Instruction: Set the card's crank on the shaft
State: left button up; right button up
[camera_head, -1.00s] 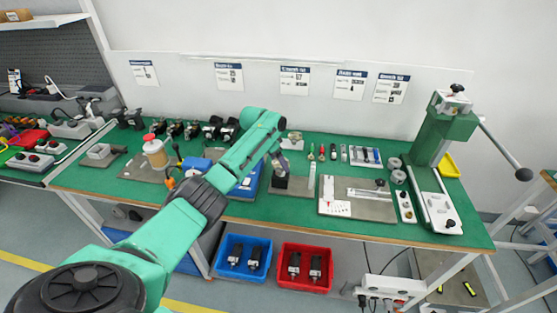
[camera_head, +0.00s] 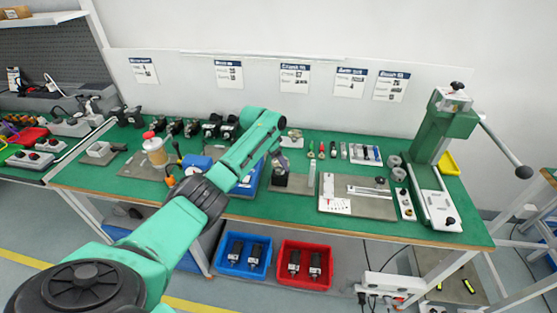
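My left arm comes in from the left, and its gripper (camera_head: 279,160) points down over a small dark block (camera_head: 280,181) on a grey plate (camera_head: 298,188). The fingers are small and dark, and I cannot tell whether they are open, shut or touching the block. I cannot make out a crank or shaft there. A row of dark motor-like units (camera_head: 210,128) stands along the back of the green bench. Several printed cards (camera_head: 295,76) hang on the wall, their text too small to read. My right gripper is not in view.
A grey plate with a metal fixture (camera_head: 372,206) lies right of the gripper. A green press (camera_head: 447,125) with a long lever stands at the right end. Blue (camera_head: 230,268) and red (camera_head: 290,281) bins holding dark units sit below. Small tools line the bench (camera_head: 420,236) behind the plates.

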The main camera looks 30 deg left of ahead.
pick_arm(q)
jog(key=o, duration=1.4)
jog(key=shift+c, duration=0.2)
jog(key=shift+r, duration=0.1)
jog(key=shift+s+r, duration=0.15)
jog(key=shift+r, duration=0.15)
jog(key=b+v, duration=0.1)
jog(key=v, duration=1.3)
jog(key=shift+a+f, duration=0.1)
